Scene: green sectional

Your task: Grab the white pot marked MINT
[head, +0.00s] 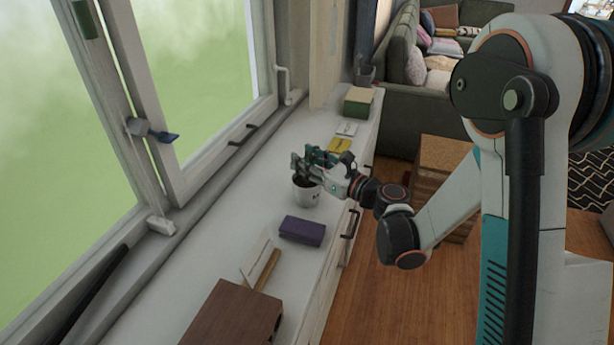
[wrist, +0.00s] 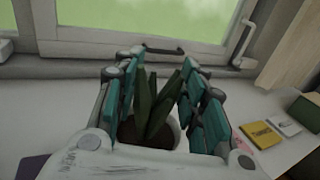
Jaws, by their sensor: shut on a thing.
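A white pot (head: 306,196) with dark soil and green leaves is at the white counter under the window, around its middle. My gripper (head: 318,166) reaches over it from the right and is shut on it. In the wrist view, the teal fingers of my gripper (wrist: 162,82) stand on both sides of the leaves, and the white pot (wrist: 176,128) shows partly between them. Its near side is hidden by my gripper's body. I cannot read a MINT mark on the pot. I cannot tell whether its base touches the counter.
A purple box (head: 302,231) lies just in front of the pot. A brown wooden box (head: 234,314) is nearer. The window frame (head: 200,165) borders the counter's left.

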